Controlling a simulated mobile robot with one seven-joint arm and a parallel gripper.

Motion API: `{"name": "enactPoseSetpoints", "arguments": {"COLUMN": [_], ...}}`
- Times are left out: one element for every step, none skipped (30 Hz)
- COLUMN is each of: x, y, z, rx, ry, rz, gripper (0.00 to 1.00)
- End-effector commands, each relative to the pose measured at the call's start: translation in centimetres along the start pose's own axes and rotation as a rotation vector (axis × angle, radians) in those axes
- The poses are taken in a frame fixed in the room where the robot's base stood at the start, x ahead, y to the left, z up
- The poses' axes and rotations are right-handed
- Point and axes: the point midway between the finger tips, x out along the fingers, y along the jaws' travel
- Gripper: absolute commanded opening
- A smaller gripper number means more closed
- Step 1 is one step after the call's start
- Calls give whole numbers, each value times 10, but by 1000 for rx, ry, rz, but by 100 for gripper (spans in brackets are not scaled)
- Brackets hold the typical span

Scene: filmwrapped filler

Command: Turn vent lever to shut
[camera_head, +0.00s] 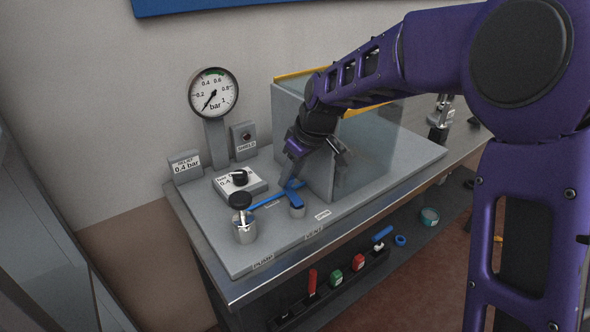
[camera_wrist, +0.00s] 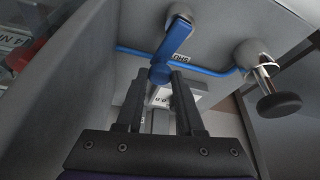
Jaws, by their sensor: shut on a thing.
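The blue vent lever (camera_head: 296,199) sits on a short round grey post on the bench panel, above the VENT label (camera_head: 314,232). In the wrist view the lever (camera_wrist: 174,42) runs from its round pivot down to a knob between my fingertips. My gripper (camera_wrist: 158,76) is shut on that knob end. In the head view my gripper (camera_head: 291,180) comes down from above, and its fingers partly hide the lever's far end. A small label (camera_wrist: 181,57) lies beside the lever, partly covered and not fully readable.
A clear shield box (camera_head: 365,150) stands close right of my gripper. The black-knobbed pump (camera_head: 243,220), a dial box (camera_head: 240,183) and a pressure gauge (camera_head: 213,92), needle at the low end, stand left. A blue pipe (camera_head: 268,201) runs between pump and vent.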

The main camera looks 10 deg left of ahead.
Motion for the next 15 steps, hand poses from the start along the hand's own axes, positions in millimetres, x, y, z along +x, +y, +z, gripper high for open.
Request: {"name": "enactPoseSetpoints", "arguments": {"x": [-1, 0, 0, 0, 0, 0, 0, 0, 0, 0, 0, 0, 1, 1, 1], "y": [-1, -2, -2, -3, -3, -4, -5, -5, -5, -6, -6, -6, -6, -6, -7], "z": [-1, -1, -1, -1, -2, -2, -2, -2, -3, -2, -2, -2, -2, -2, -3], "rx": [-24, -40, -60, -73, -87, -102, -113, -122, -132, -140, -146, -152, -156, -160, -164], "ry": [0, 0, 0, 0, 0, 0, 1, 0, 0, 0, 0, 0, 0, -1, -1], "rz": [-12, -19, -27, -33, -37, -43, -47, -51, -55, -58, -61, -63, -65, -67, -68], "gripper": [0, 0, 0, 0, 0, 0, 0, 0, 0, 0, 0, 0, 0, 0, 0]}}
